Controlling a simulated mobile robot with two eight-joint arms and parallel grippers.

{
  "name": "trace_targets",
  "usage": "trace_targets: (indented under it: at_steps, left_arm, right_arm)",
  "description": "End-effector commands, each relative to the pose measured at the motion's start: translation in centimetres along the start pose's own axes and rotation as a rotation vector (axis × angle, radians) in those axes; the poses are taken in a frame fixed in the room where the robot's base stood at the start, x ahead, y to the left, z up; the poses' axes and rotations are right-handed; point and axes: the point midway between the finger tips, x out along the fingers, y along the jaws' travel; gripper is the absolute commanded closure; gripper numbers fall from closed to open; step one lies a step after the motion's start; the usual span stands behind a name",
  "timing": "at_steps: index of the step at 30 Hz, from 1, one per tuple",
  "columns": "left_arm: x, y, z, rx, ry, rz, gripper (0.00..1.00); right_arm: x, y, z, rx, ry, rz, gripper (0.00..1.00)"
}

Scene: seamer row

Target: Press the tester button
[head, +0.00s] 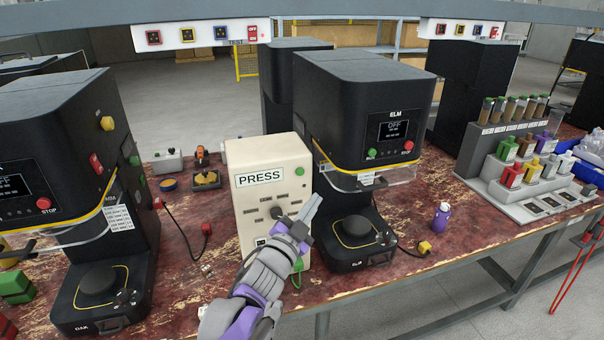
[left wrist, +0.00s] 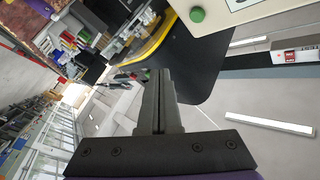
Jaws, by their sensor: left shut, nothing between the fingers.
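A cream box (head: 243,208) labelled PRESS stands on the bench in the head view. Its front has a dark round knob ringed by small labels, and a small black switch low down. My left gripper (head: 312,206) is in front of the box's right side, fingers shut and empty, pointing up and right. It hides part of the box front. In the left wrist view the shut fingers (left wrist: 160,100) point up the picture, and a green round button (left wrist: 197,15) on a cream panel shows beyond and right of their tips. I cannot see contact with it. My right gripper is out of view.
The black ELM machine (head: 362,95) stands close right of the box. Another black machine (head: 60,130) is at left. A red plug (head: 206,229) and cable lie left of the box.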

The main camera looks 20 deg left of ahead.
Motion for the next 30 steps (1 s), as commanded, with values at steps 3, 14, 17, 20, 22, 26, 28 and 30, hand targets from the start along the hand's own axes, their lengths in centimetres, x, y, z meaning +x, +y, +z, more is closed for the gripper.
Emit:
trace_targets:
  at_steps: [3, 14, 17, 20, 22, 26, 28, 30]
  left_arm:
    - [0.3, -0.2, 0.3, 0.001, -0.001, -0.001, 1.0]
    - [3.6, -2.6, 2.7, 0.001, -0.002, -0.002, 1.0]
    - [4.5, -3.3, 3.4, 0.0, -0.001, -0.001, 1.0]
    - [5.2, -3.8, 3.9, 0.001, -0.002, -0.001, 1.0]
    - [5.6, -4.1, 4.1, 0.0, -0.002, -0.001, 1.0]
    - [6.0, -4.4, 4.4, 0.0, -0.001, 0.0, 1.0]
    - [6.1, -4.4, 4.5, 0.0, -0.001, 0.0, 1.0]
    - [6.1, -4.5, 4.5, 0.0, -0.001, 0.0, 1.0]
  right_arm:
    - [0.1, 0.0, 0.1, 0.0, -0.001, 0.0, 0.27]
    - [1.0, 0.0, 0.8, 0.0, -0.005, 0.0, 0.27]
    - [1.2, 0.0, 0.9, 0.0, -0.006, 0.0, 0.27]
    - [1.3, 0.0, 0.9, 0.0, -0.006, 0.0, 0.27]
    - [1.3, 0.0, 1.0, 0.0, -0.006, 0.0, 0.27]
    - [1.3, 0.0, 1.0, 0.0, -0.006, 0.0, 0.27]
    - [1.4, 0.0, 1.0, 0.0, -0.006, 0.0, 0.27]
    - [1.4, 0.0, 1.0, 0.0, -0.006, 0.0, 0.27]
